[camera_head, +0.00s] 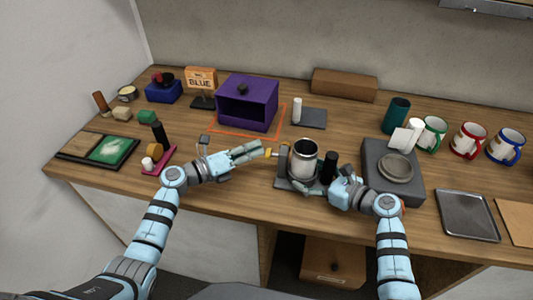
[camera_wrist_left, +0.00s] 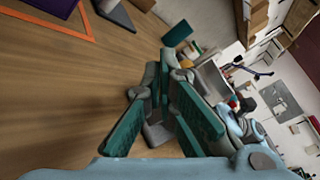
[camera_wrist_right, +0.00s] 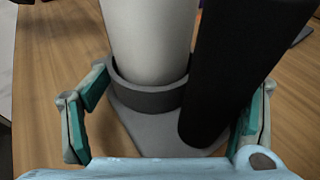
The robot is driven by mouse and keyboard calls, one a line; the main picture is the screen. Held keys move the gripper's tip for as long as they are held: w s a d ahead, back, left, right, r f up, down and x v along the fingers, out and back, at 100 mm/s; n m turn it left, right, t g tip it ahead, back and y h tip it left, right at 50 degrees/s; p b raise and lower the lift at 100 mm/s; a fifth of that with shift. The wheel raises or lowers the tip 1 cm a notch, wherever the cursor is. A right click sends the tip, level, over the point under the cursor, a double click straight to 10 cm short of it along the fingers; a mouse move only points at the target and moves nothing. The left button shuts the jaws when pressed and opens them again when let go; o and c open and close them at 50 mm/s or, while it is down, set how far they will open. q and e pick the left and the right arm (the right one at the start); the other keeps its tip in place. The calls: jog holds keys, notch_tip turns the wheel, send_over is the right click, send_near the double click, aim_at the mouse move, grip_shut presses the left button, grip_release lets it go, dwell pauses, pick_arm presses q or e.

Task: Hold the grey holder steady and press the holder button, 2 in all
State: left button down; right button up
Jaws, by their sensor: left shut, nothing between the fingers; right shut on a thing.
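The grey holder (camera_head: 293,184) stands near the table's front edge, its ring around a pale metal cup (camera_head: 303,158). A black upright cylinder (camera_head: 329,167) rises from its right side. A yellow-tipped button (camera_head: 268,153) sticks out of the holder's left side. My left gripper (camera_head: 258,147) is shut and empty, its tips right beside the button; I cannot tell whether they touch. My right gripper (camera_head: 337,183) is shut on the holder from the front right. In the right wrist view, its fingers (camera_wrist_right: 165,120) flank the grey ring and black cylinder; the exact contact is hidden.
A grey block with a round dish (camera_head: 395,167) stands right of my right gripper, with several mugs (camera_head: 469,140) behind. A purple box (camera_head: 248,102) stands behind my left gripper. A pink stand (camera_head: 160,161) is left of it. Bare table lies in front of my left gripper.

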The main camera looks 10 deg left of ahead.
pick_arm(q)
jog(key=shift+d, duration=1)
dwell(0.7)
jog(key=shift+a, duration=1.45)
jog(key=shift+a, duration=2.5)
jog(key=shift+a, duration=0.2)
jog(key=a, duration=0.3)
jog(key=shift+s+a, duration=0.1)
jog(key=shift+a, duration=0.15)
